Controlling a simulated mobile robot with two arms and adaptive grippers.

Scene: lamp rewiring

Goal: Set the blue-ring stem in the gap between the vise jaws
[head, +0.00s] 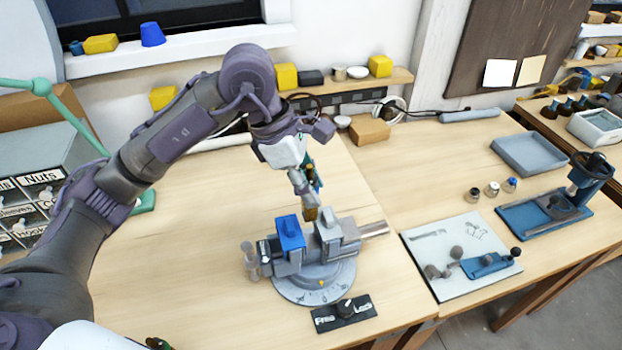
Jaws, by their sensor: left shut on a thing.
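The vise (315,275) stands on a round grey base on the wooden bench, with a blue block (290,236) on its left jaw and a grey right jaw (342,234). My left gripper (309,193) is just above and behind the vise, pointing down. It is shut on a thin upright piece, seemingly the stem, whose brass-coloured lower end (311,213) shows at the top of the gap between the jaws. The fingers hide most of it, and I cannot make out its blue ring or tell how deep it sits. My right gripper is not in view.
A Free/Lock plate (343,313) with a knob lies in front of the vise. To the right are a white mat (455,245) with parts, a grey-blue tray (530,153), a blue stand (545,212) and small capped pieces (493,188). The bench left of the vise is clear.

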